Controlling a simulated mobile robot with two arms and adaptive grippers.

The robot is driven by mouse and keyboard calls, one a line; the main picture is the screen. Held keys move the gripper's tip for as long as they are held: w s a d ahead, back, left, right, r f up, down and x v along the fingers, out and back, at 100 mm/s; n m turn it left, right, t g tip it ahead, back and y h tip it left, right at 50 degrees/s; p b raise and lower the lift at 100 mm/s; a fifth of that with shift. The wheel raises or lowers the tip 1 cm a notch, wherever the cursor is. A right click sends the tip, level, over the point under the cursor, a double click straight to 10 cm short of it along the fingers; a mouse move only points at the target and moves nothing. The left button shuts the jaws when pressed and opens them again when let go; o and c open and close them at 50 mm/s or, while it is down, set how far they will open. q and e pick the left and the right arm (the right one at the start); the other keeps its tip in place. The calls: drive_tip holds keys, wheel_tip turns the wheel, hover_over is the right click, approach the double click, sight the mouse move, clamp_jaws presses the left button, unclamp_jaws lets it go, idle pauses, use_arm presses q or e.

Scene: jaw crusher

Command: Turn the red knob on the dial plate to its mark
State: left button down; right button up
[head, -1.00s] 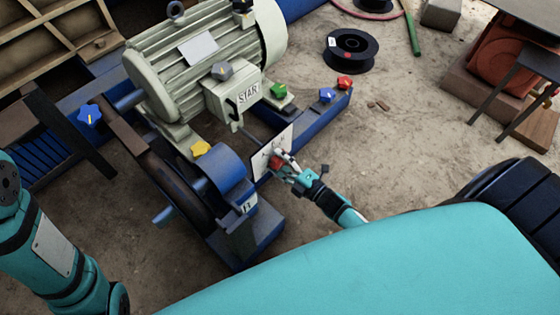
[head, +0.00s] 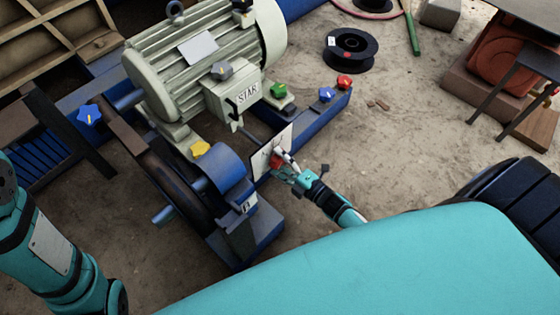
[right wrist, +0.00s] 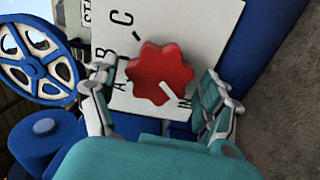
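The red knob (right wrist: 160,72) is lobed and has a white pointer line on its lower right part. It sits on the white dial plate (right wrist: 215,22), which has letters A, B and C and one partly hidden mark near the right finger. In the head view the plate (head: 261,168) stands upright by the blue frame, with the red knob (head: 276,161) on it. My right gripper (right wrist: 155,84) has its fingers on either side of the knob, with a visible gap at the left. It also shows in the head view (head: 282,165). My left gripper is out of view.
A grey motor (head: 200,65) and blue machine frame (head: 262,232) stand left of the plate.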

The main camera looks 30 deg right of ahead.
drive_tip(key=v, duration=1.2)
idle(0.4)
